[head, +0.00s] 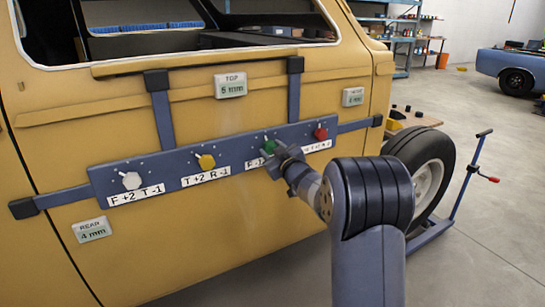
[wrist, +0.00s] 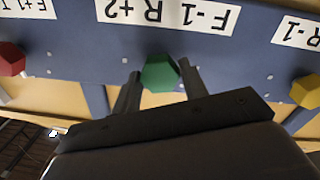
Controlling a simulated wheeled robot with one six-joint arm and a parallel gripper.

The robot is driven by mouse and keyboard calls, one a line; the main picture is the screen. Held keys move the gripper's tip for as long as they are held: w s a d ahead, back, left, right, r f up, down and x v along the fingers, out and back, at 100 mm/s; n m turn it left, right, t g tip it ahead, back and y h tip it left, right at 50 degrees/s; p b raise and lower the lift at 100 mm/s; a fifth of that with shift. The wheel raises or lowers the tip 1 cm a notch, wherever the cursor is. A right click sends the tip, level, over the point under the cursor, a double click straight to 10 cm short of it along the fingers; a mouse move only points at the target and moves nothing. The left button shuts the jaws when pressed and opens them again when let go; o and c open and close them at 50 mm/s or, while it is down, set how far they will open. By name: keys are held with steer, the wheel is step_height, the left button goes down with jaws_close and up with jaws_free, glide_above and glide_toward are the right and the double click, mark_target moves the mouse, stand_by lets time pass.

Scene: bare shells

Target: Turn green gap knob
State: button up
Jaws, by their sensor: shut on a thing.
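The green knob (head: 269,146) is on the blue-grey bar (head: 138,165) across the yellow car door. In the wrist view the green knob (wrist: 159,73) is hexagonal and sits between the two dark fingers of my gripper (wrist: 160,80). My gripper (head: 276,156) is shut on the green knob in the head view too, where it covers part of the knob and its label. The label by it in the wrist view (wrist: 165,14) is upside down and reads F-1 R+2.
A white knob (head: 132,180), a yellow knob (head: 206,161) and a red knob (head: 321,133) are on the same bar. Gauges read TOP 5 mm (head: 230,85) and REAR 4 mm (head: 92,229); another (head: 353,97) is too small to read. A wheel (head: 424,170) stands at right.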

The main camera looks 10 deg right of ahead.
steer(key=shift+f+n+b, duration=0.1)
steer(key=shift+n+b, duration=2.35)
steer(key=shift+n, duration=0.65)
steer(key=o, duration=1)
steer(key=shift+s, duration=0.1)
steer(key=v, duration=1)
steer(key=shift+s+d, duration=0.2)
steer(key=shift+s, duration=0.15)
